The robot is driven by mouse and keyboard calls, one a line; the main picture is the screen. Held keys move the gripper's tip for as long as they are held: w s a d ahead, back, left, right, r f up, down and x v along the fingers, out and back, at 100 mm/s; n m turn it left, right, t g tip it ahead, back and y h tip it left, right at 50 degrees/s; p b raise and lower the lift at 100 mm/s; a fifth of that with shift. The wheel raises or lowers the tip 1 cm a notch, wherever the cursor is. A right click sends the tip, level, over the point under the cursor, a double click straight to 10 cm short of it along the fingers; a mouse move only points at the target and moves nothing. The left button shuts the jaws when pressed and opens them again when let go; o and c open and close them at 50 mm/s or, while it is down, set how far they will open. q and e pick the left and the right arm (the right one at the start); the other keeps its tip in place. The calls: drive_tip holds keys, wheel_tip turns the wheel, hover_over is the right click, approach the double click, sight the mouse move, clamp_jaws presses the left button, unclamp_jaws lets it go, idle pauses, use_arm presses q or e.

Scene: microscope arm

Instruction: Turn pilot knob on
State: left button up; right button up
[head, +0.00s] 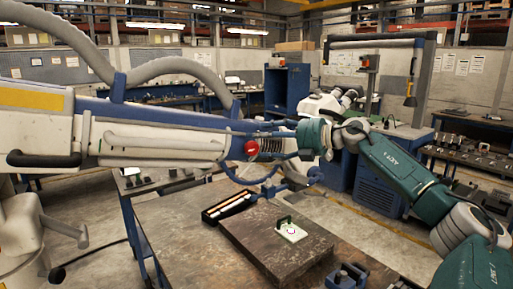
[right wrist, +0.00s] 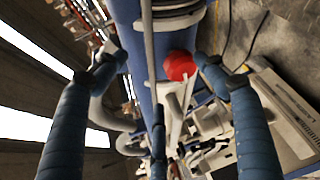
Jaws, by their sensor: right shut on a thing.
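A red round knob (head: 251,147) sits on the side of the large white and blue microscope arm (head: 160,118), near its right end. In the right wrist view the red knob (right wrist: 180,66) shows close to the right-hand fingertip. My right gripper (head: 272,141) reaches in from the right and its blue fingers lie around the narrow end of the microscope arm. In the right wrist view, my right gripper (right wrist: 158,62) has fingertips at both sides of the blue body (right wrist: 145,30). Exact contact with the knob cannot be told. My left gripper is not in view.
A worktable (head: 185,235) stands below, with a dark slab (head: 275,245), a small green and white piece (head: 291,230) and a black tray (head: 229,206) on it. A white microscope (head: 325,104) stands behind on a blue cabinet. Grey hoses loop over the microscope arm.

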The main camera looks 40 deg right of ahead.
drive_tip(key=a+r+b+v, duration=0.1)
drive_tip(key=a+b+v, duration=0.1)
drive_tip(key=b+v, duration=0.5)
drive_tip(key=v, duration=0.3)
drive_tip(key=shift+s, duration=0.3)
drive_tip(key=shift+w+d, duration=0.1)
drive_tip(key=shift+d, duration=0.05)
idle(0.7)
